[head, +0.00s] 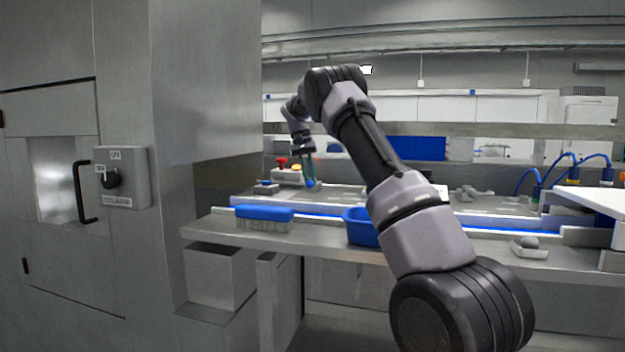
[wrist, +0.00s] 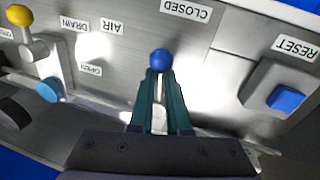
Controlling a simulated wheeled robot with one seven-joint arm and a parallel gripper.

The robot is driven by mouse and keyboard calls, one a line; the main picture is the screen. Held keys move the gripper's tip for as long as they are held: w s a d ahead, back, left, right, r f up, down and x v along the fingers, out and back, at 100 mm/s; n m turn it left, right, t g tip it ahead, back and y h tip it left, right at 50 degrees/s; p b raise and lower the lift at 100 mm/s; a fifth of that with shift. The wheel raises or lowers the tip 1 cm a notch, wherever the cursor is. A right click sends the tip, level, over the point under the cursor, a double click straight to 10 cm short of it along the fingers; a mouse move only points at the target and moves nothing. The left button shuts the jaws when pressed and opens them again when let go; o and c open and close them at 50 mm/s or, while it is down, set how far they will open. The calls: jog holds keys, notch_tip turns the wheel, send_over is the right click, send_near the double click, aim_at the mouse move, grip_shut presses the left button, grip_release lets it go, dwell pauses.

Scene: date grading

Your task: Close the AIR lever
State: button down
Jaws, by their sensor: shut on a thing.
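The AIR lever's round blue knob (wrist: 160,60) sits at the tips of my gripper (wrist: 160,76), whose two teal fingers are shut on it. The knob lies between the OPEN label (wrist: 90,70) and the CLOSED label (wrist: 185,10) on the grey panel (wrist: 215,60). The AIR label (wrist: 112,26) is to its upper left.
A yellow-knobbed lever (wrist: 19,16) by the DRAIN label stands left in the wrist view; a blue RESET button (wrist: 285,98) is at right. On the bench are a blue brush (head: 264,213) and a blue tub (head: 358,228). A steel cabinet (head: 205,80) stands at left.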

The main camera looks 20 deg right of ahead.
jog(key=shift+a+f+m, duration=0.25)
jog(key=shift+a+m, duration=0.1)
jog(key=shift+m, duration=0.35)
jog(key=shift+w+a, duration=0.1)
jog(key=shift+a, duration=0.05)
jog(key=c, duration=0.9)
grip_release()
jog(key=shift+r, duration=0.1)
jog(key=shift+r, duration=0.15)
jog(key=shift+w+r, duration=0.1)
jog(key=shift+r, duration=0.2)
jog(key=shift+w+a+r, duration=0.1)
jog(key=shift+a+r, duration=0.1)
jog(key=shift+r, duration=0.9)
jog(key=shift+w+a+r, duration=0.1)
jog(key=shift+a+r, duration=0.05)
jog(key=shift+r, duration=0.95)
jog(key=shift+w+a+r, duration=0.1)
jog(key=shift+a+r, duration=0.1)
jog(key=shift+r, duration=0.9)
